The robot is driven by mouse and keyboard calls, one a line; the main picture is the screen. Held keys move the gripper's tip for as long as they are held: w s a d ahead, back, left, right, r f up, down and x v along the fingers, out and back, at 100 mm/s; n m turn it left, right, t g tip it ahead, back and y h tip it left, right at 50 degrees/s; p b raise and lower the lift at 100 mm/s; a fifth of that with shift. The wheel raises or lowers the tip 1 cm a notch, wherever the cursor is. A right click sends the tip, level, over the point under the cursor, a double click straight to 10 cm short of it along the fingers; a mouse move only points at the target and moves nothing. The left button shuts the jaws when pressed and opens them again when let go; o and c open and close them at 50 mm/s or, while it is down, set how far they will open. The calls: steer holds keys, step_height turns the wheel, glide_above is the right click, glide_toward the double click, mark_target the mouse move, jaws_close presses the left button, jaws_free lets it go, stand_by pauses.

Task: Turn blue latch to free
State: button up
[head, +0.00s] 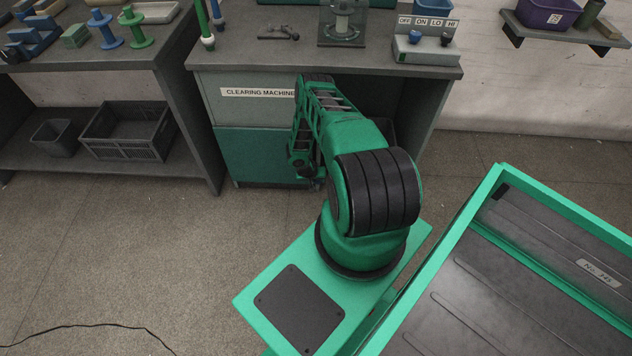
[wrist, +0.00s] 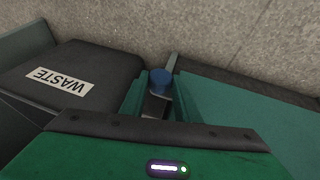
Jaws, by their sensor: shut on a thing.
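The blue latch (wrist: 160,79) shows in the wrist view as a small round-topped blue piece on a dark edge. My gripper (wrist: 160,97) has its two green fingers on either side of it and is shut on it. In the head view my arm reaches down in front of the clearing machine (head: 222,103), and my gripper (head: 307,168) is mostly hidden by the arm there. The latch is hidden in the head view, and its exact turn angle cannot be told.
A dark box labelled WASTE (wrist: 95,75) lies left of the latch in the wrist view, and a green panel (wrist: 235,112) lies right. In the head view, a knob panel (head: 425,50) stands on the counter. A green-framed cart bed (head: 540,260) stands at right.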

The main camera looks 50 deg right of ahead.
steer(key=t+y, duration=0.2)
steer(key=t, duration=0.1)
steer(key=s+d+m+t+y, duration=0.1)
steer(key=shift+s+f+y, duration=0.1)
steer(key=shift+y, duration=0.2)
steer(key=t+y, duration=0.1)
steer(key=m+t+y, duration=0.1)
steer(key=t, duration=0.1)
steer(key=t+y, duration=0.1)
steer(key=shift+s+d+f, duration=0.2)
steer(key=shift+s+f, duration=0.05)
steer(key=shift+t, duration=0.3)
stand_by(0.4)
steer(key=o, duration=1)
steer(key=shift+o, duration=0.3)
steer(key=shift+w, duration=0.1)
steer(key=shift+r, duration=0.1)
steer(key=v, duration=1)
steer(key=shift+s, duration=0.35)
steer(key=shift+d+r, duration=0.1)
